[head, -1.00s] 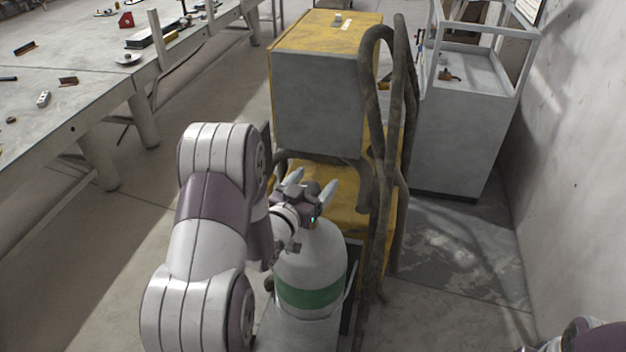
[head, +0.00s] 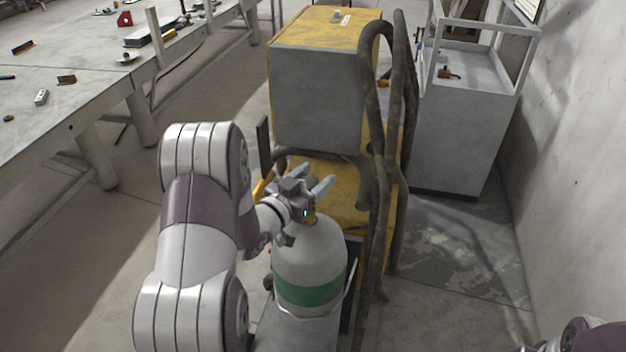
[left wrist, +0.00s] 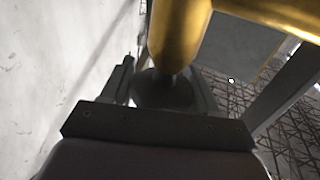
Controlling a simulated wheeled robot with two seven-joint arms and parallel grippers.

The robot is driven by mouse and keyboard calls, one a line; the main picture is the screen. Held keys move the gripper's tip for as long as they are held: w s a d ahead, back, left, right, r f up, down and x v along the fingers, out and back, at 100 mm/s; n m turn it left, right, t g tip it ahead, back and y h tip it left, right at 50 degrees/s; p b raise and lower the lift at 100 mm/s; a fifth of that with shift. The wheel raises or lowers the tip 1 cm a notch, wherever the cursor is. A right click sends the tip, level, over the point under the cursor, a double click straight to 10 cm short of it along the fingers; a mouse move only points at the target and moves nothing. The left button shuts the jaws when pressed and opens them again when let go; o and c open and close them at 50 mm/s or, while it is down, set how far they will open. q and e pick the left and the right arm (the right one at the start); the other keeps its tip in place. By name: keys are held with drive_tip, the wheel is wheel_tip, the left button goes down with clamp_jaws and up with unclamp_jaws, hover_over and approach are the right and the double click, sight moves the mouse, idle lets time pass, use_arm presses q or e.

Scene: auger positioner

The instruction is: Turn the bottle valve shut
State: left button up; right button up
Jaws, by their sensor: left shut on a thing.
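The gas bottle (head: 310,252) stands upright, pale grey with a green band. Its brass valve shows only as a small piece (head: 309,219) at the bottle's top in the head view, mostly behind my gripper. In the left wrist view the gold valve body (left wrist: 180,35) is large, with the dark round valve knob (left wrist: 163,90) below it. My left gripper (head: 318,177) is at the bottle's top, its fingers on either side of the knob and shut on it. My right gripper does not show.
A yellow and grey machine (head: 315,95) stands just behind the bottle. Thick dark hoses (head: 382,150) hang close on the bottle's right. A workbench (head: 60,110) is at the left, a grey cabinet (head: 455,130) at the back right, and a wall (head: 580,150) beyond it.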

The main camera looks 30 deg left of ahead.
use_arm(q)
drive_tip(key=o, duration=0.9)
drive_tip(key=shift+o, duration=0.2)
drive_tip(key=shift+s+a+f, duration=0.1)
drive_tip(key=shift+s+a, duration=0.05)
drive_tip(key=shift+s, duration=0.25)
drive_tip(key=s+a+b, duration=0.2)
drive_tip(key=s, duration=0.9)
drive_tip(key=shift+s+b, duration=0.3)
drive_tip(key=shift+s, duration=0.05)
